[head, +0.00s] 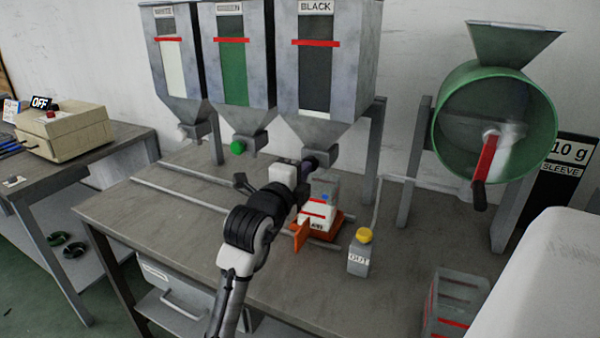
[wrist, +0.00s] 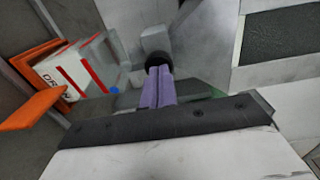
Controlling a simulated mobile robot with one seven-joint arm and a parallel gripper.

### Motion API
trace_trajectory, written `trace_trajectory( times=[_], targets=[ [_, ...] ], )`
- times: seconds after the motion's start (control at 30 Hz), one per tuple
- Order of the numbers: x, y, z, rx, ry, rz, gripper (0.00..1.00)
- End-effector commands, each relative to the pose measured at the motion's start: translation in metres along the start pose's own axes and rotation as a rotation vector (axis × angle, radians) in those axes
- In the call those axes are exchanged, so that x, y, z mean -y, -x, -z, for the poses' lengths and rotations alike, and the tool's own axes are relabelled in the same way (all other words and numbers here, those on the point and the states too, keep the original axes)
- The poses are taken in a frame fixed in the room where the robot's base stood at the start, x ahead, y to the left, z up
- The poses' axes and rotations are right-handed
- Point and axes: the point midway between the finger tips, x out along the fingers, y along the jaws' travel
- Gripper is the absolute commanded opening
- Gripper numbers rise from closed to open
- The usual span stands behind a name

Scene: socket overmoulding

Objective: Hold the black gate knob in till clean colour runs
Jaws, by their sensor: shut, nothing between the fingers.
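The black gate knob (head: 322,160) sits on the outlet under the hopper labelled BLACK (head: 318,85). It also shows in the wrist view (wrist: 158,59) as a dark round end on a grey block. My gripper (head: 306,167) is shut and empty. Its purple fingers (wrist: 159,72) point straight at the knob, with their tips at its face and seemingly touching it. I cannot tell how far in the knob is. Below, a clear cup and white box with a red line (wrist: 80,68) sit in an orange carrier (wrist: 30,108). My arm partly hides the outlet.
Two more hoppers, with white (head: 173,68) and green (head: 232,68) windows, stand left. Rails (head: 160,196) cross the bench. A yellow-capped block marked OUT (head: 359,255) stands right of the carrier.

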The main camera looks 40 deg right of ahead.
Motion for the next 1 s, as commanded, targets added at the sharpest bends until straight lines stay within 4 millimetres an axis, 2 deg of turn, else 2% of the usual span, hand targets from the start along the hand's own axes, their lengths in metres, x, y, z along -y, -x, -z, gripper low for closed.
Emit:
trace_trajectory(
  times=[0.23,0.47,1.0],
  targets=[
    [-0.001,-0.002,0.000,0.000,-0.001,0.000,0.00],
    [-0.001,-0.020,0.000,-0.001,-0.002,0.000,0.00],
    [0.001,-0.021,0.000,0.001,0.000,0.002,0.00]
  ],
)
